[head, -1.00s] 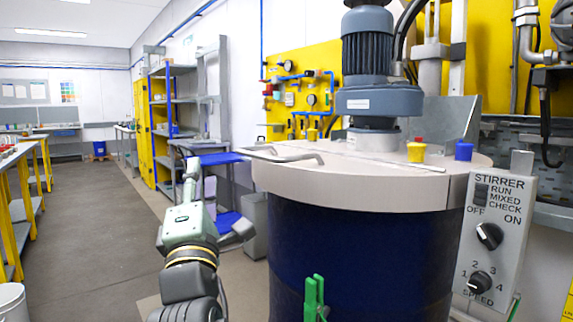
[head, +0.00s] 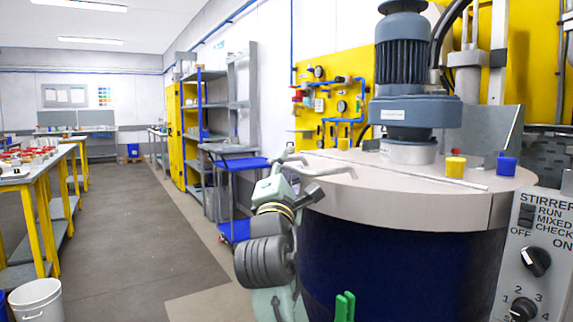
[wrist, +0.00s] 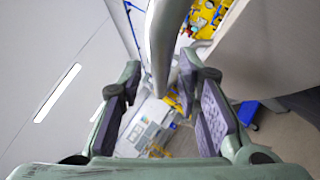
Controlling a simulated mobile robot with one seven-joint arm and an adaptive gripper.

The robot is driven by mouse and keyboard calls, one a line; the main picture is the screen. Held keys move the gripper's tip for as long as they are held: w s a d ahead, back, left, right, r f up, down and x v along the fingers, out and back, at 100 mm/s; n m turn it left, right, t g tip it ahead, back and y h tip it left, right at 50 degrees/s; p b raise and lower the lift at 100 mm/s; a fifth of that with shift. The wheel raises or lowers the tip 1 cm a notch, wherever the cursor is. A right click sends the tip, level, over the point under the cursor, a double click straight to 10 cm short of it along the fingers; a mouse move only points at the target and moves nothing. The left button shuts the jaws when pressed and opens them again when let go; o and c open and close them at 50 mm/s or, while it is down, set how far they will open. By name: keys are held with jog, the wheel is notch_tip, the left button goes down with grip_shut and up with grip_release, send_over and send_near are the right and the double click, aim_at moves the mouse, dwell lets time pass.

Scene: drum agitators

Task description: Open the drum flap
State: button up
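The drum (head: 400,270) is dark blue with a pale round lid. The front part of the lid is the flap (head: 390,190), lying flat and closed. A pale bar handle (head: 318,168) stands out from its left edge. My gripper (head: 288,164) is at the left end of this handle, beside the lid. In the wrist view, my gripper (wrist: 160,75) has its two fingers spread apart. The handle bar (wrist: 160,45) runs between the fingertips, with a visible gap to at least the left finger. Contact with the right finger cannot be told.
A stirrer control box (head: 535,260) is at the right. A blue trolley (head: 240,164) stands behind my arm.

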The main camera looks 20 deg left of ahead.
jog(key=shift+w, duration=0.15)
jog(key=shift+c, duration=0.2)
grip_shut()
dwell(0.7)
